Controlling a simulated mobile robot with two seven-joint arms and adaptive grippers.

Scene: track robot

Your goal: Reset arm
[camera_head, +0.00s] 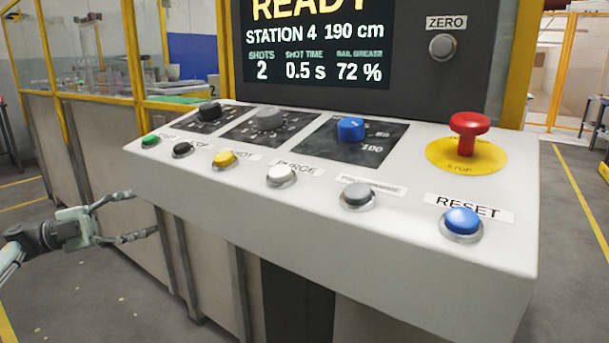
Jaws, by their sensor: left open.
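My left gripper (143,214) is open and empty at the left, with its fingers pointing right. It is beside the left end of the white control console (330,246) and apart from the buttons. The blue button marked RESET (462,221) is at the front right of the console. The screen (318,42) above reads READY, STATION 4, 190 cm, 2 shots, 0.5 s and 72 %. My right gripper is not in view.
The console front has green (150,140), black, yellow (224,158), white (282,175) and grey buttons. A red mushroom button (468,131) rises at the right. A yellow-framed fence (66,50) stands at the left.

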